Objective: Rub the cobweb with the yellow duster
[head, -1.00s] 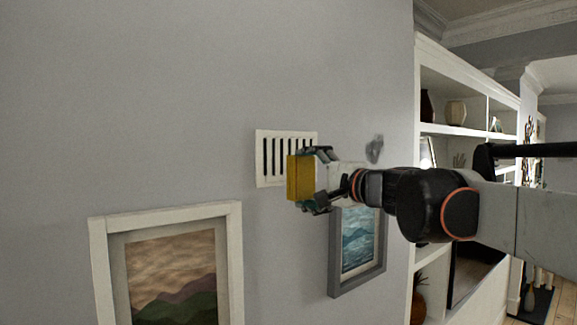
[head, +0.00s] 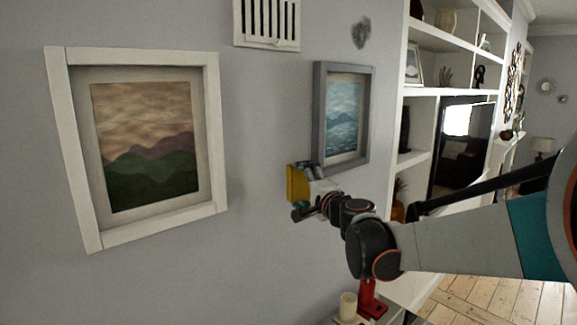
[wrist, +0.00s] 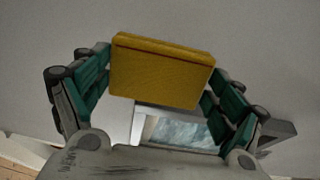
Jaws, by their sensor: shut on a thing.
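The yellow duster (head: 297,184) is a thick block held in my gripper (head: 303,186). My gripper is shut on it, and its fingers flank the yellow duster in the wrist view (wrist: 162,70). In the head view the duster appears at the lower left corner of the blue picture. The cobweb (head: 361,32) is a dark grey smudge on the wall, above that picture and right of the vent. The duster is well below and left of it in the picture, apart from it. I cannot make out the cobweb in the wrist view.
The grey-framed blue picture (head: 320,118) hangs close to my gripper. A white-framed landscape (head: 60,130) hangs to the left, and a white vent (head: 267,43) is above. White shelves (head: 420,88) stand right. A red object (head: 370,298) and a pale cup (head: 348,306) are below.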

